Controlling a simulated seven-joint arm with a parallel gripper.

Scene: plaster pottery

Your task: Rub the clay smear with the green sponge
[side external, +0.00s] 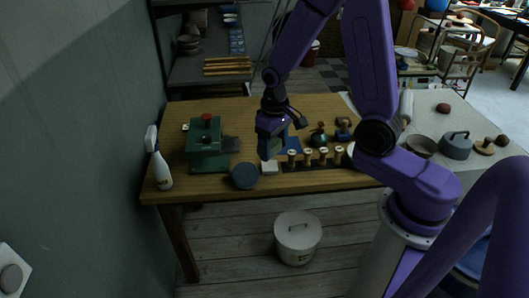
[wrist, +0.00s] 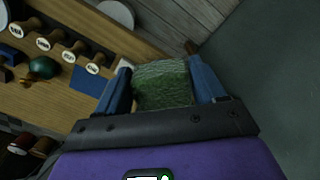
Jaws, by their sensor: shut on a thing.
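My gripper (side external: 270,148) is over the front middle of the wooden table, pointing down. In the wrist view its two blue fingers (wrist: 160,78) are shut on the green sponge (wrist: 162,86), a rough, mottled green block. The sponge is mostly hidden by the fingers in the side view, and I cannot tell whether it touches the table. I cannot clearly make out the clay smear. A dark grey patch (side external: 231,144) lies beside the green box, but I cannot tell whether it is the smear.
The green box with a red knob (side external: 205,145) and a spray bottle (side external: 158,160) stand left. A blue-grey disc (side external: 245,176) and pale block (side external: 269,168) lie at the table's front. Several wooden stamps (side external: 308,157) and a green round object (side external: 319,136) are right of my gripper.

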